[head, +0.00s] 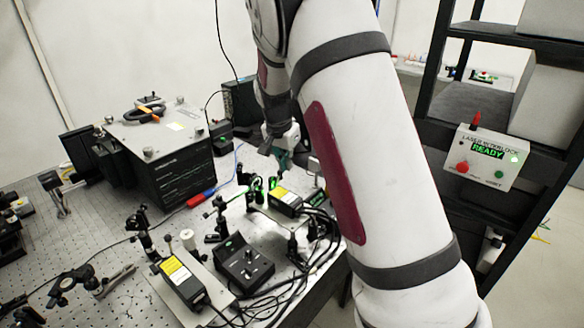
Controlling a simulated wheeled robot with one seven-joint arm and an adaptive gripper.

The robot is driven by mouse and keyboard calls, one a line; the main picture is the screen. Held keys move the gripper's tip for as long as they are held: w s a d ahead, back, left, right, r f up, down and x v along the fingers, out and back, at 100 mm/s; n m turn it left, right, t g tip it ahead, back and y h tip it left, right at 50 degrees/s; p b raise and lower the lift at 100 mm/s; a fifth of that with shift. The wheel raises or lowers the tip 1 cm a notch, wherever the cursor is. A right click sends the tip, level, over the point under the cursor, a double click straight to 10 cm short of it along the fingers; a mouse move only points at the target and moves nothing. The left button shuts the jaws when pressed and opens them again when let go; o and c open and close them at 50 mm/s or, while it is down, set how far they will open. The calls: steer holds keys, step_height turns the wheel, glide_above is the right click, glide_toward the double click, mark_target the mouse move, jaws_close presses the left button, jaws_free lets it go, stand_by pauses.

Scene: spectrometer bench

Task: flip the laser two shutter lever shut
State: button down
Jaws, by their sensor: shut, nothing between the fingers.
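Two black laser boxes with yellow labels stand on the bench: one near the front (182,280), and one farther back (285,201) beside my arm. I cannot read which is laser two. Green light glows on small parts just left of the back laser. No shutter lever can be made out clearly at this size. My gripper (272,152) hangs above and behind the back laser, small and partly hidden by my arm. It is shut and holds nothing.
A black control box (244,264) with knobs sits between the lasers, with cables around it. A large black instrument (160,150) stands behind on the left. A red and blue screwdriver-like tool (200,198) lies on the bench. An interlock box (488,158) reading READY is on the right rack.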

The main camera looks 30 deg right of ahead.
steer(key=shift+s+a+r, duration=0.15)
steer(key=shift+a+r, duration=0.05)
steer(key=shift+a, duration=0.2)
steer(key=shift+r, duration=0.1)
steer(key=shift+r, duration=0.7)
steer(key=w+d+b, duration=0.1)
steer(key=w+d, duration=0.1)
steer(key=d, duration=0.1)
steer(key=s+a+r, duration=0.2)
steer(key=a+r, duration=0.2)
steer(key=r, duration=0.4)
steer(key=shift+s+b, duration=0.35)
steer(key=shift+s, duration=0.05)
